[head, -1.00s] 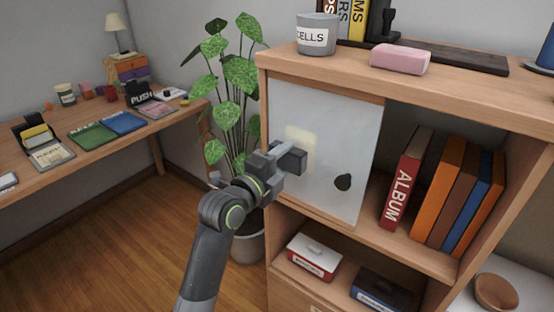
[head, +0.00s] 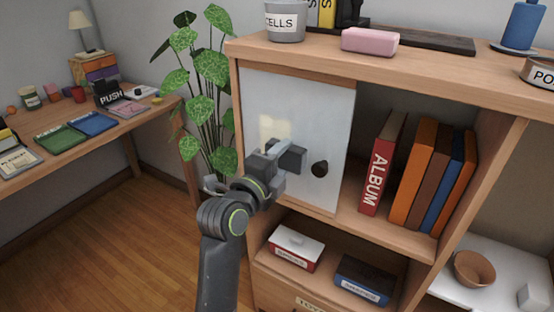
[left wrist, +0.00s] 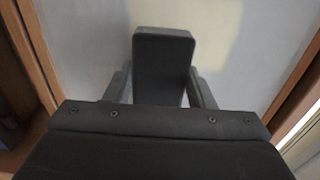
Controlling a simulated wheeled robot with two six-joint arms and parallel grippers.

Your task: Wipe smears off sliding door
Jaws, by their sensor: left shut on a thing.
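The sliding door (head: 318,110) is a pale grey-white panel on the left of the wooden shelf unit, with a dark round knob (head: 320,168) low on its right. A pale yellow smear (head: 272,127) is on the door's left half; it also shows in the left wrist view (left wrist: 214,35). My left gripper (head: 283,157) is shut on a dark grey block (left wrist: 163,62), in front of the door just below the smear and left of the knob. I cannot tell whether the block touches the door. The gripper hides part of the door. My right gripper is not in view.
To the door's right, an open compartment holds a red album (head: 383,165) and several books. Above are a grey cup (head: 285,24) and a pink block (head: 370,41). A leafy plant (head: 207,75) stands close on the left. Boxes (head: 297,248) sit on the lower shelf.

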